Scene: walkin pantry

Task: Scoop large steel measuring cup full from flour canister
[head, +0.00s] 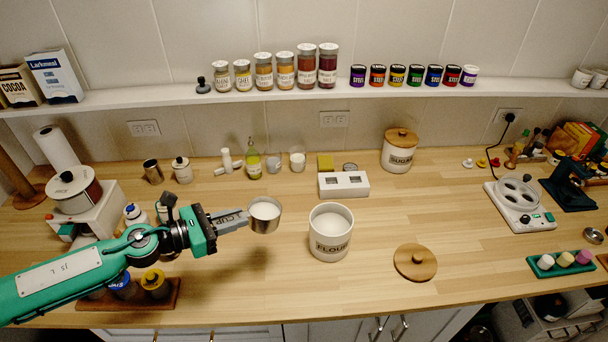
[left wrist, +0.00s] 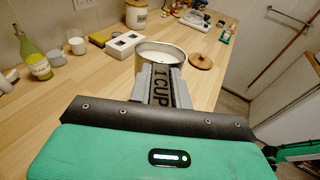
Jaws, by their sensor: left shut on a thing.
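The steel measuring cup (head: 266,227) is held roughly level above the counter, just left of the flour canister and apart from it. White flour (head: 265,210) shows inside it, close to the rim. My left gripper (head: 230,221) is shut on its handle, marked "1 CUP" in the left wrist view (left wrist: 181,92). In that view the cup (left wrist: 160,50) shows beyond the handle, with white flour in it. The white flour canister (head: 331,246) stands upright and open, with flour inside. Its round wooden lid (head: 415,262) lies on the counter to the right. My right gripper is not in view.
A sugar canister (head: 399,152), a white box (head: 343,184) and an oil bottle (head: 253,163) stand at the back. A wooden rack (head: 165,299) with jars is below my left arm. The counter around the lid is clear.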

